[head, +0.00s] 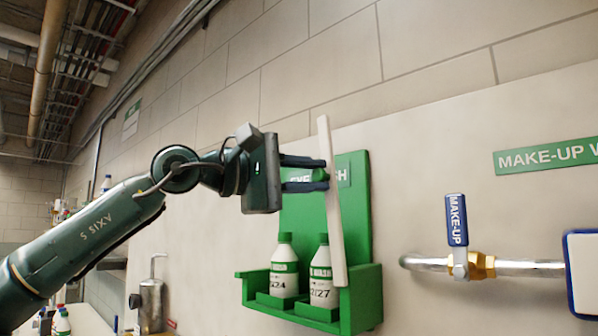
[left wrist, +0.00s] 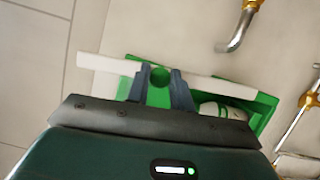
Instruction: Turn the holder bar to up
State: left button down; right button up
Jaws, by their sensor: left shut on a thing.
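The holder bar (head: 337,235) is a long pale bar in front of the green eye wash station (head: 362,210). In the head view it stands almost upright, its top leaning slightly left and rising above the back panel. Its lower end reaches down in front of the tray, beside the right bottle. My left gripper (head: 325,174) is shut on the bar's green knob, one finger on each side of it. The left wrist view shows the knob (left wrist: 159,76) between the fingers and the bar (left wrist: 105,63) running crosswise behind them. My right gripper is not in view.
Two white bottles with green caps, a left one (head: 285,268) and a right one (head: 322,272), stand in the tray. A blue-handled make-up valve (head: 457,225) with a pipe is on the wall to the right. A dispenser (head: 151,300) is at the lower left.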

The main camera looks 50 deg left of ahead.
pick_arm(q)
jog(key=shift+d, duration=0.2)
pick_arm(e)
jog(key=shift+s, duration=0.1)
pick_arm(q)
jog(key=c, duration=1.3)
grip_release()
jog(key=shift+w, duration=0.1)
jog(key=shift+o, duration=0.3)
jog(key=shift+s+a, duration=0.1)
jog(key=shift+s, duration=0.35)
jog(key=b+v, duration=0.4)
jog(key=v, duration=0.8)
jog(key=shift+s+b, duration=0.2)
jog(key=shift+b, duration=0.15)
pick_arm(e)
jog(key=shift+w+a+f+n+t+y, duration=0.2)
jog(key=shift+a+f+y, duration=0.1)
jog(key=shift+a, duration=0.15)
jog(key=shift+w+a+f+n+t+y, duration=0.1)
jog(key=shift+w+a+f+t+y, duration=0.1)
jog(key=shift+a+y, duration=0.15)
